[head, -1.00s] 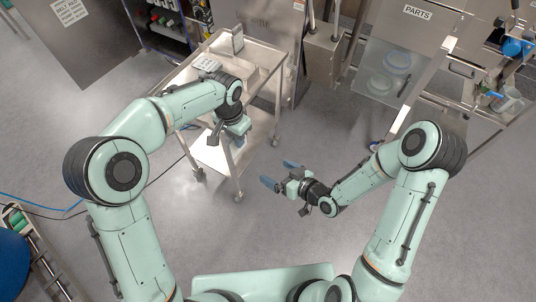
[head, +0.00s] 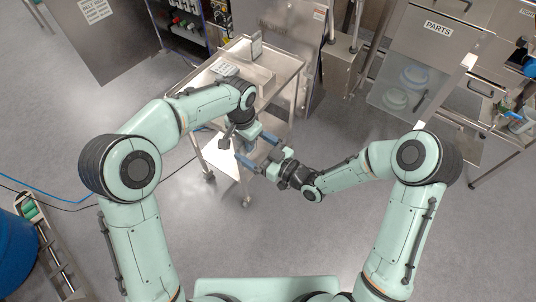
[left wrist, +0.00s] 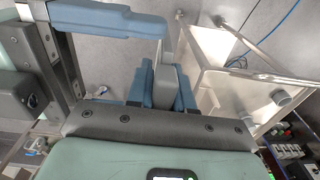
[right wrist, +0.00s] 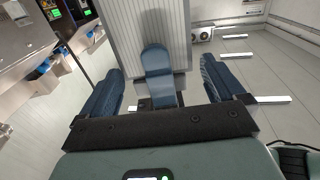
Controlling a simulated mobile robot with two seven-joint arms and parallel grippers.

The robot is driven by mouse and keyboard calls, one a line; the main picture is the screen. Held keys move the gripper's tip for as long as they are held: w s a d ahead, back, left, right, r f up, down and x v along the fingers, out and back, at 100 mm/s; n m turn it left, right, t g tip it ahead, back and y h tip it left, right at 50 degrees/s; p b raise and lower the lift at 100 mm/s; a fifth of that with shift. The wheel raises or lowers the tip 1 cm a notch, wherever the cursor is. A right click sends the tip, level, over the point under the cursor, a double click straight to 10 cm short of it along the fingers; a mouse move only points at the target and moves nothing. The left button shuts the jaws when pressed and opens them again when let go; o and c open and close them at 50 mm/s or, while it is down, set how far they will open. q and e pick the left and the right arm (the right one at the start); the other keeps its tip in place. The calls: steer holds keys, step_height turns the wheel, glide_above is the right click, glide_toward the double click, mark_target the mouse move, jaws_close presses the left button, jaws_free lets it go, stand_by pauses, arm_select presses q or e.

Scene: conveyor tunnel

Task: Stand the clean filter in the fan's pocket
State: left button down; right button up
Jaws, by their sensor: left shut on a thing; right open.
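My left gripper (head: 247,139) is over the near end of the steel cart. In the left wrist view its blue fingers are shut on a grey block (left wrist: 164,88), and I cannot tell whether this is part of the clean filter. My right gripper (head: 258,150) is open beside the left one, its two fingers apart. In the right wrist view the left gripper's blue finger (right wrist: 157,75) shows between them. A pale ribbed panel (right wrist: 150,25) stands behind it; I cannot tell whether it is the filter. I cannot clearly make out the fan's pocket.
The steel cart (head: 275,62) carries a pale flat ribbed item (head: 224,68) and a small upright grey panel (head: 256,46). A cabinet labelled PARTS (head: 432,45) stands at the upper right. The floor (head: 340,115) right of the cart is clear.

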steer(key=shift+x, duration=1.5)
arm_select(q)
steer(key=shift+s+d+r, duration=0.1)
steer(key=shift+s+d, duration=0.25)
steer(key=shift+d, duration=0.35)
arm_select(e)
steer(key=shift+s+a, duration=0.1)
steer(key=shift+s, duration=0.05)
steer(key=shift+c, duration=0.6)
arm_select(q)
steer(key=shift+w, duration=0.15)
arm_select(e)
steer(key=shift+s+a, duration=0.15)
steer(key=c, duration=0.6)
arm_select(q)
steer(key=c, duration=0.9)
jaws_free()
steer(key=shift+a, duration=0.1)
steer(key=shift+c, duration=0.2)
steer(key=shift+a, duration=0.1)
arm_select(e)
steer(key=shift+o, duration=0.2)
steer(key=shift+d, duration=0.25)
